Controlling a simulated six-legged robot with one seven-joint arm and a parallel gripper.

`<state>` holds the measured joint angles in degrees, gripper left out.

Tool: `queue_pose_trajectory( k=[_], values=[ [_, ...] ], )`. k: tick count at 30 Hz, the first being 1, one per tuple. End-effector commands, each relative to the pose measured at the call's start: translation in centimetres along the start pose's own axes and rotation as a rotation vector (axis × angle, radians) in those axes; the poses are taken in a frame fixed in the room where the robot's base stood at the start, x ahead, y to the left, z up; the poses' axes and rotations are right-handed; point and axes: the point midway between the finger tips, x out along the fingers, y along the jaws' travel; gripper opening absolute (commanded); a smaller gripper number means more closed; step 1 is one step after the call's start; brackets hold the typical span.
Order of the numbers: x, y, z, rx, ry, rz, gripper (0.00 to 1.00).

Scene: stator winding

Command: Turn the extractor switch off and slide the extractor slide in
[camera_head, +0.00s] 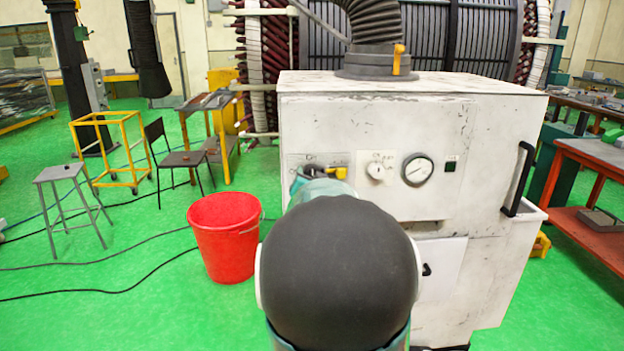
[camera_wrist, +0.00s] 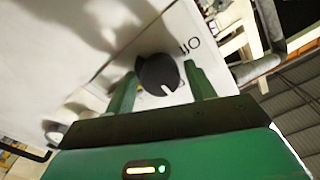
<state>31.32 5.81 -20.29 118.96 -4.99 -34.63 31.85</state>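The extractor switch, a round black knob with a white mark (camera_wrist: 158,74), sits on the white extractor cabinet's panel, with upside-down lettering that looks like OFF beside it. In the wrist view my gripper (camera_wrist: 160,80) is open, with one green finger on either side of the knob. I cannot tell whether the fingers touch it. In the head view my arm hides most of the gripper and switch. The slide seems to be the yellow-handled part (camera_head: 398,60) standing upright at the grey duct collar (camera_head: 365,64) on top of the cabinet.
The panel also carries a small knob (camera_head: 376,170) and a round gauge (camera_head: 417,170). A black handle (camera_head: 518,178) sticks out at the cabinet's right. A red bucket (camera_head: 224,240) stands to the left, with cables on the green floor. An orange bench (camera_head: 590,225) stands right.

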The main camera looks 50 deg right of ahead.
Motion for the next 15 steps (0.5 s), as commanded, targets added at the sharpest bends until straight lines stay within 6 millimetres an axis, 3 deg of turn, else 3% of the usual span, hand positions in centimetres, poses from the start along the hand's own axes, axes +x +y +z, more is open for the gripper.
queue_pose_trajectory(
  k=[1,5,15],
  values=[
    [-0.01,0.00,0.00,0.000,0.000,0.000,0.44],
    [-0.02,0.00,0.00,0.000,0.000,0.000,0.19],
    [-0.03,0.02,0.00,-0.034,0.000,0.000,0.19]
  ],
)
